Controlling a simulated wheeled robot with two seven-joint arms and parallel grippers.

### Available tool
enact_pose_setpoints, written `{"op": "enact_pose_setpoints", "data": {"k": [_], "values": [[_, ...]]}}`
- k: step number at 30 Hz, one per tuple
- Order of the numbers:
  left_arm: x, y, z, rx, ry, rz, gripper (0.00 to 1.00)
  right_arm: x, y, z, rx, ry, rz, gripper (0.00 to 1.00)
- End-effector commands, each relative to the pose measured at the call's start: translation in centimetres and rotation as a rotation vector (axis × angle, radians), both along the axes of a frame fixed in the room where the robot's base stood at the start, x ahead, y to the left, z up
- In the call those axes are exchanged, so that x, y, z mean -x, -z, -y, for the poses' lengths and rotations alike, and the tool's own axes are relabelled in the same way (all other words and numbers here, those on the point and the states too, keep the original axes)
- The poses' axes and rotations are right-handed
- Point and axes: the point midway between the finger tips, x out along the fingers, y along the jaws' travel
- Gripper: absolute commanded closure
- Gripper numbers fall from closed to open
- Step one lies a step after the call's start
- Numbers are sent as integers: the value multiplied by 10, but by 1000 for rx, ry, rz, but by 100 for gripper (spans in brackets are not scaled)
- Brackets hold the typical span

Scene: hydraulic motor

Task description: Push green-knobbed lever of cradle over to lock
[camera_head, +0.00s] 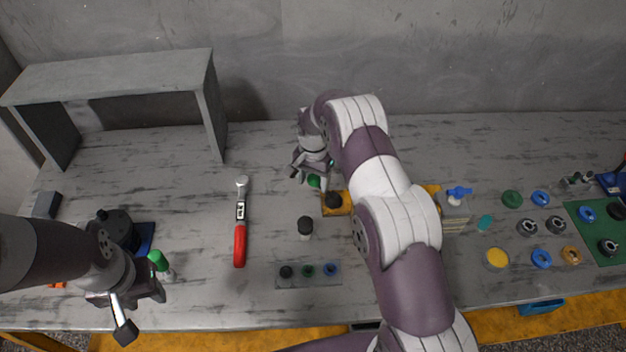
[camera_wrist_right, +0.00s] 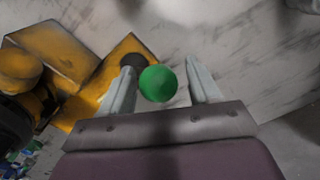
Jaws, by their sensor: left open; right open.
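The green knob (camera_wrist_right: 158,83) of the lever shows in the right wrist view between the two open fingers of my right gripper (camera_wrist_right: 163,82). I cannot tell whether a finger touches it. The yellow cradle (camera_wrist_right: 93,98) lies just left of the knob there. In the head view the green knob (camera_head: 314,181) is by my right gripper (camera_head: 311,177), at the left end of the cradle (camera_head: 343,209). My right arm hides much of the cradle, and the lever's shaft is not clearly visible. My left gripper (camera_head: 142,307) is open and empty at the front left.
A red-handled ratchet wrench (camera_head: 239,235) lies left of the cradle. A black-topped bottle (camera_head: 305,227) and a small tray with knobs (camera_head: 308,282) stand in front. A grey shelf (camera_head: 120,77) is at the back left. Several rings and caps lie at right.

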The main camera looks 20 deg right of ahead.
Motion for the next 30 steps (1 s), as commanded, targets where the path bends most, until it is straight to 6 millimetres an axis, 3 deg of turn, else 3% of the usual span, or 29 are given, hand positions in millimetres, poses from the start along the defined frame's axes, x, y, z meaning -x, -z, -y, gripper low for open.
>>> {"op": "enact_pose_setpoints", "data": {"k": [15,30], "values": [[0,-36,0,0,0,0,57,0,-57,0,1,0,1,38],[0,-35,0,0,0,0,57,0,-58,0,0,-3,1,38]]}}
